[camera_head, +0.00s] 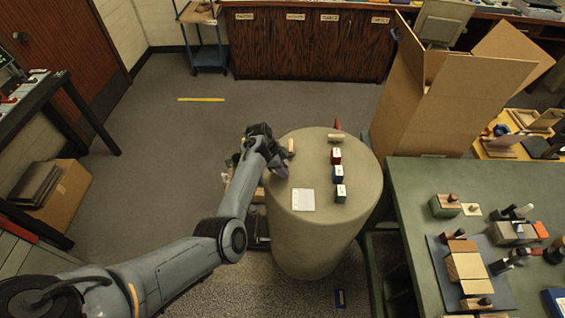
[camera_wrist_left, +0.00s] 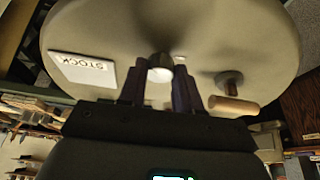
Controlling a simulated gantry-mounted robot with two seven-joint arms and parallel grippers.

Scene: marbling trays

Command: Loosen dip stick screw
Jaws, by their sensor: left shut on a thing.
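My left gripper (camera_head: 278,167) is over the left part of the round, pale table top (camera_head: 308,235). In the left wrist view, the dark fingers of the gripper (camera_wrist_left: 160,88) are shut on a small round knob with a pale end (camera_wrist_left: 161,68). It may be the dip stick screw, but I cannot tell for sure. The fingers hide its sides, and in the head view the gripper hides it. A brown knob (camera_wrist_left: 229,77) and a light wooden cylinder (camera_wrist_left: 233,105) are to the right of the fingers, apart from them. My right gripper is not in view.
A white card (camera_head: 303,199) marked "STOCK" in the left wrist view (camera_wrist_left: 82,69) lies on the table. Red (camera_head: 336,156), blue (camera_head: 337,173) and green (camera_head: 341,193) blocks stand at right. An open cardboard box (camera_head: 425,105) and a green bench (camera_head: 415,190) are beyond.

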